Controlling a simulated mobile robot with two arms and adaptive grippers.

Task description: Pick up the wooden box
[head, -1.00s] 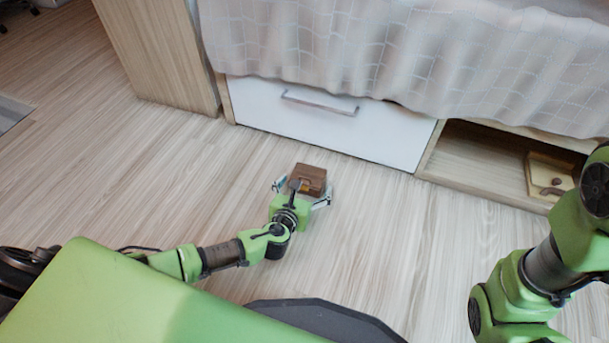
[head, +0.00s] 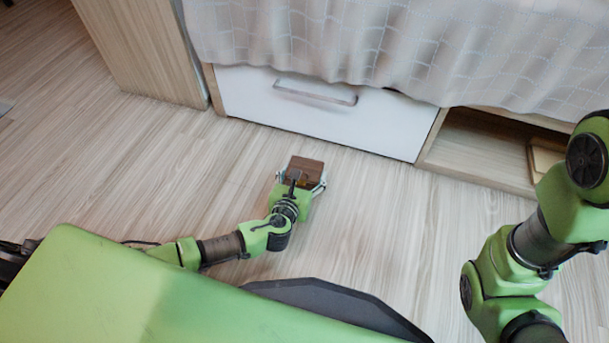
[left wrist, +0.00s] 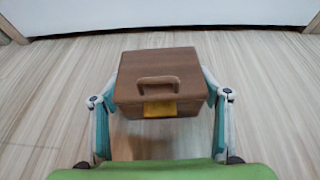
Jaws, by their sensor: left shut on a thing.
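The wooden box (head: 305,169) is small and dark brown, and sits on the wooden floor in front of the white drawer. In the left wrist view the box (left wrist: 160,68) shows a handle on its lid and a yellow patch on its near side. My left gripper (head: 301,181) is shut on the box, with one finger against its left side and the other against its right side. The two fingers also show in the left wrist view (left wrist: 160,92). My right arm is at the right of the head view, but its gripper is out of view.
A white drawer (head: 300,108) with a metal handle is closed under the bed. A grey patterned bedspread (head: 350,45) hangs above it. An open wooden compartment (head: 470,150) at the right holds a light wooden item (head: 543,162). The floor (head: 380,215) around the box is clear.

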